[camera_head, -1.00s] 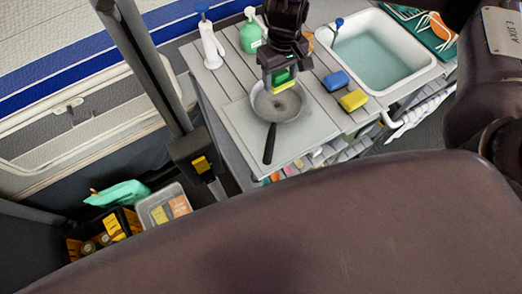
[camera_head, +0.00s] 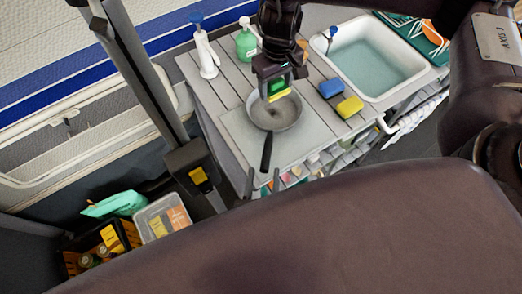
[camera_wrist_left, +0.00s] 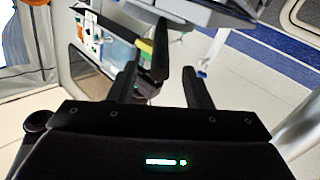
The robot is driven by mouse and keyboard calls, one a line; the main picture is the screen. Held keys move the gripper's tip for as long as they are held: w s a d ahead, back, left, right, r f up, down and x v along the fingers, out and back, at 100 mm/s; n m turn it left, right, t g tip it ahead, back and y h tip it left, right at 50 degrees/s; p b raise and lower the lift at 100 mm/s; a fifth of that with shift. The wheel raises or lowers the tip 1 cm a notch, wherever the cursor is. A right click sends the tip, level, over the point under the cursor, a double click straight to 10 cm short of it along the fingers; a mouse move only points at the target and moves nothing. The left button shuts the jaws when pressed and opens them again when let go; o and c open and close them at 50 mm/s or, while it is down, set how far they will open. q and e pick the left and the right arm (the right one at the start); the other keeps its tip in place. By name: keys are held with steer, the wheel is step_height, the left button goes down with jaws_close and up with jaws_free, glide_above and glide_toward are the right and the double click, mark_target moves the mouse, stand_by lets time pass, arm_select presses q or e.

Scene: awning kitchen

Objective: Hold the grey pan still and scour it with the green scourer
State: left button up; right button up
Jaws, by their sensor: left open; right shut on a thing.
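The grey pan (camera_head: 287,113) sits on a light board on the slatted counter, its dark handle (camera_head: 266,152) pointing toward me. My right gripper (camera_head: 273,82) is shut on the green scourer (camera_head: 278,88), which has a yellow side, over the pan. I cannot tell whether the scourer touches the pan's bottom. My left gripper (camera_head: 263,183) is open, its two fingertips showing just below the handle's end, at the counter's near edge. In the left wrist view its fingers (camera_wrist_left: 158,85) are apart, with a dark bar, apparently the handle (camera_wrist_left: 161,62), between and beyond them.
A blue sponge (camera_head: 333,85) and a yellow sponge (camera_head: 350,106) lie right of the pan. Beyond them is a white sink (camera_head: 378,52) with water. Shelves with items are below the counter.

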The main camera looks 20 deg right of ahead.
mark_target(265, 168)
arm_select(q)
steer(key=shift+x, duration=1.5)
jaws_close()
